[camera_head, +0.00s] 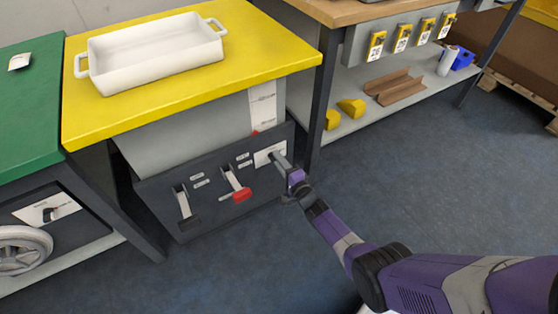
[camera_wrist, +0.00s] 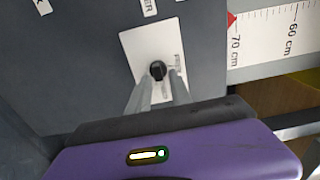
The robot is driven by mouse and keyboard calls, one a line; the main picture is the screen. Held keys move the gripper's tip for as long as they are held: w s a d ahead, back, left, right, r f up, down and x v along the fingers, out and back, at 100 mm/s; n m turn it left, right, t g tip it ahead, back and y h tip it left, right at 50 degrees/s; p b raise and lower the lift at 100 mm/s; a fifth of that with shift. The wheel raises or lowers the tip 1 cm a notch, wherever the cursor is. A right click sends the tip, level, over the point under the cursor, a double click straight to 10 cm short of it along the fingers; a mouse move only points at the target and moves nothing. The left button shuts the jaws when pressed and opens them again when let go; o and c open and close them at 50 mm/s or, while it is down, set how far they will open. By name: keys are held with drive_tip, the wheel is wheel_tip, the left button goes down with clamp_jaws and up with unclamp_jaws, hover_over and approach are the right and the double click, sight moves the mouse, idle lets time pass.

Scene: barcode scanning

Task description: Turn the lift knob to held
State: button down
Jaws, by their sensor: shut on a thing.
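The lift knob (camera_wrist: 157,70) is a small black knob on a white plate (camera_wrist: 133,50) in the wrist view. My gripper (camera_wrist: 159,78) has its two grey fingers on either side of the knob and is shut on it. In the head view my gripper (camera_head: 276,158) reaches the white plate (camera_head: 262,155) at the right end of the dark control panel (camera_head: 160,195). There the fingers hide the knob. The small print on the plate is too blurred to read, so I cannot tell which setting the knob points at.
A lever with a red handle (camera_head: 241,195) and another lever (camera_head: 183,203) sit left of the plate. A height scale with a red pointer (camera_wrist: 232,19) is beside the panel. Above is a yellow table (camera_head: 250,60) with a white tray (camera_head: 155,58). A dark table leg (camera_head: 322,100) stands close right.

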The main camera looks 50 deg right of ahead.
idle(0.4)
drive_tip(key=c, duration=1.5)
unclamp_jaws()
drive_tip(key=shift+s, duration=0.1)
drive_tip(key=p+v, duration=0.3)
drive_tip(key=v, duration=0.4)
drive_tip(key=shift+s+a+p, duration=0.1)
drive_tip(key=shift+s+p, duration=0.2)
drive_tip(key=shift+s, duration=0.05)
